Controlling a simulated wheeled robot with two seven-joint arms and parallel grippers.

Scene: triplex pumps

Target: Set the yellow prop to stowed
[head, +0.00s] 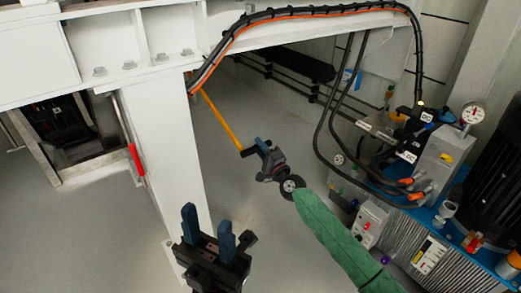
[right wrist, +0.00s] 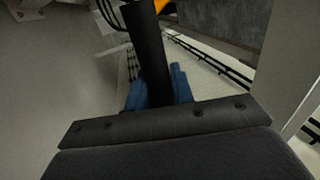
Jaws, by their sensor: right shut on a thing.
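The yellow prop (head: 219,120) is a thin rod. It slants from under the white beam at upper left down to my right gripper (head: 264,147), with a black end piece (head: 248,151) at the jaws. My right gripper is shut on this black end. In the right wrist view the black grip (right wrist: 150,55) runs up from between the blue fingers, with a bit of the yellow prop (right wrist: 162,5) at the top. My left gripper (head: 208,222) is at bottom centre, its blue fingers apart and empty, clear of the prop. The prop's upper end is hard to make out.
A white post (head: 165,150) with a red-handled rod (head: 135,160) stands left of the prop. A white beam (head: 310,28) carrying black and orange cables crosses above. Hoses, a gauge (head: 473,113) and a blue-based pump unit fill the right. Grey floor (head: 235,105) lies open behind the prop.

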